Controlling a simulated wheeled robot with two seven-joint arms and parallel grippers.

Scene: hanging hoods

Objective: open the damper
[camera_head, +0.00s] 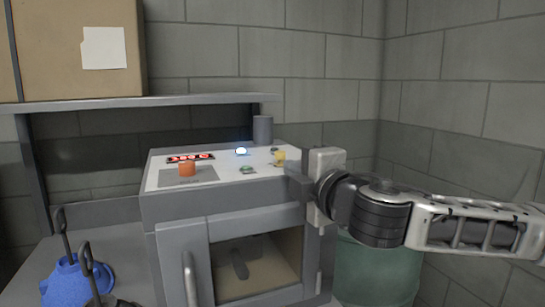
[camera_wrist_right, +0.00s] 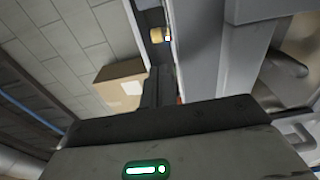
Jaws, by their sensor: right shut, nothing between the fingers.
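I cannot tell for sure which part is the damper. A grey box-shaped appliance (camera_head: 222,206) has a pale sloped top panel with an orange knob (camera_head: 187,169), a glowing blue-white light (camera_head: 241,151), a small green button (camera_head: 247,170) and a yellow knob (camera_head: 280,157) near its right edge. The yellow knob also shows in the right wrist view (camera_wrist_right: 156,35). My right gripper (camera_head: 296,181) is shut and empty at the appliance's upper right edge, just below and right of the yellow knob. Whether it touches the appliance is unclear. My left gripper is out of view.
The appliance's front has a door with an upright handle (camera_head: 190,279) and an opening or window (camera_head: 256,266). A cardboard box (camera_head: 75,60) stands on a shelf (camera_head: 180,101) behind. Blue objects (camera_head: 76,284) lie at lower left. A green drum (camera_head: 376,271) stands under my right arm.

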